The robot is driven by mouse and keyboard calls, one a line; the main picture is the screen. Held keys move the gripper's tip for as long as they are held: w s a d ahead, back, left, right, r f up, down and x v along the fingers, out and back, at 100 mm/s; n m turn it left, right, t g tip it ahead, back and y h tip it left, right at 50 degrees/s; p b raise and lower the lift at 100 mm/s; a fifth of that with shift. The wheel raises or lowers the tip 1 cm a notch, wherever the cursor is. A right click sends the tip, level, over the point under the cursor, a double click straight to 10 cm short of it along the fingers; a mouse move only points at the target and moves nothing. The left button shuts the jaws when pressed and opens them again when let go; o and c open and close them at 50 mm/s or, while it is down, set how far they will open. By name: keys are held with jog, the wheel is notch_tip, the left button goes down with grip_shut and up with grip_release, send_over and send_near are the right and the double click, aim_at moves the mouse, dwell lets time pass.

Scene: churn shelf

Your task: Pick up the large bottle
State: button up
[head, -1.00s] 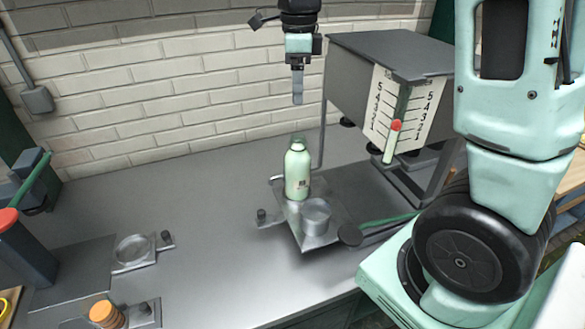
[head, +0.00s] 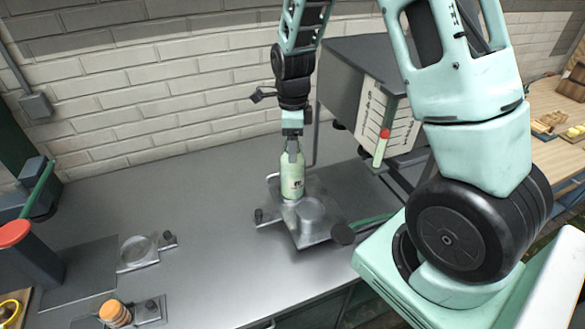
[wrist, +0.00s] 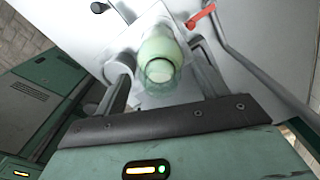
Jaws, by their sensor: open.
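The large bottle (head: 292,180) is pale green and stands upright on a grey metal plate (head: 318,226) on the counter. My gripper (head: 293,152) is above it, pointing down, with its fingers at the height of the bottle's top. In the wrist view the bottle (wrist: 160,62) shows from above, with its round top between the two open fingers (wrist: 158,82). I cannot tell whether either finger touches it. In the head view the gripper hides the bottle's top.
A grey metal cup (head: 311,211) stands on the plate, right of the bottle. A grey box with a numbered scale and red marker (head: 385,133) is close on the right. Small fixtures and an orange stack (head: 114,314) lie at left.

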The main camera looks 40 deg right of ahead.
jog(key=shift+f, duration=0.4)
grip_shut()
jog(key=shift+r, duration=0.1)
